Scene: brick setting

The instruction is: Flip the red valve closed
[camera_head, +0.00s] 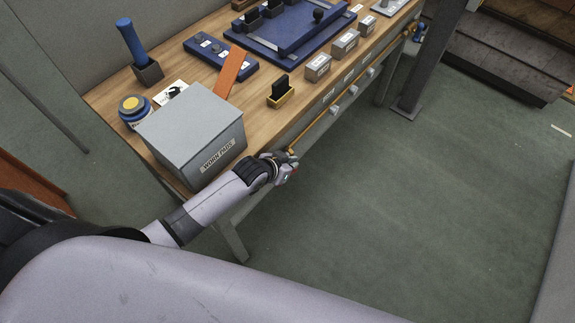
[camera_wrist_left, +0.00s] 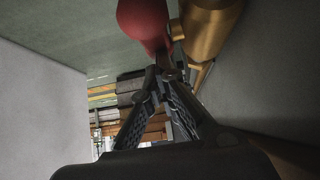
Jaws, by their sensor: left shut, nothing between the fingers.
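The red valve handle (camera_wrist_left: 143,22) is at the top of the left wrist view, rounded and tapering down toward my fingertips. A brass valve body or pipe (camera_wrist_left: 210,30) is just right of it. My left gripper (camera_wrist_left: 164,74) is shut and empty, its tips close below the narrow end of the red handle; I cannot tell whether they touch. In the head view my left gripper (camera_head: 284,168) is at the workbench's front edge, by the near end of the brass pipe (camera_head: 318,126). The gripper mostly hides the red valve there. My right gripper is not in view.
A small black-and-yellow holder (camera_head: 281,94) and grey blocks (camera_head: 318,67) line the front. A blue valve (camera_head: 419,31) is at the far end. The floor (camera_head: 420,190) is clear.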

